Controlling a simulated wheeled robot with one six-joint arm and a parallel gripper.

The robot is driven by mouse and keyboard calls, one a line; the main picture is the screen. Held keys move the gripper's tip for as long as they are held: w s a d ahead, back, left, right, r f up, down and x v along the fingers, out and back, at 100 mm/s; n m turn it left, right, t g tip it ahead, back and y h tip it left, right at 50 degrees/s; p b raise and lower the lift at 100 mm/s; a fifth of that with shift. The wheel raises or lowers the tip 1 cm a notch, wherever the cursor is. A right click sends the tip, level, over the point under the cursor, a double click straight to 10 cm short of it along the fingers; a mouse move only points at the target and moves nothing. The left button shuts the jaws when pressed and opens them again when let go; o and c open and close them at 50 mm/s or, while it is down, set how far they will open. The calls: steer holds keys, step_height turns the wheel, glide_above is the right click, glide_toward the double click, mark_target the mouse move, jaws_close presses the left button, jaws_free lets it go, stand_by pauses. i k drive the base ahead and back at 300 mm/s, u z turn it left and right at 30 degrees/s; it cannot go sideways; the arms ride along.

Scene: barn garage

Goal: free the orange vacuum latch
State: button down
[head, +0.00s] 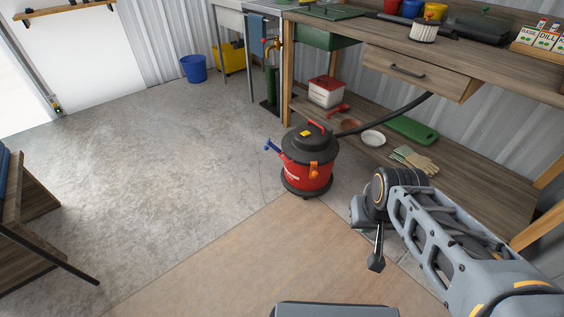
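A red vacuum (305,176) with a black lid stands upright on the concrete floor, in front of the workbench. A black hose (385,119) runs from the vacuum up toward the bench. My gripper (376,263) hangs at the end of my arm, right of and nearer than the vacuum, pointing down and apart from it. Its fingers are too small to tell open from shut.
The wooden workbench (470,65) with a drawer stands behind and to the right. Its lower shelf (470,180) holds gloves (414,159), a white plate (373,138) and a green board (411,131). A wooden unit (35,205) is at left. The floor left of the vacuum is clear.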

mark_target(313, 174)
steer(key=u, duration=0.7)
steer(key=i, duration=1.4)
steer(key=z, duration=0.3)
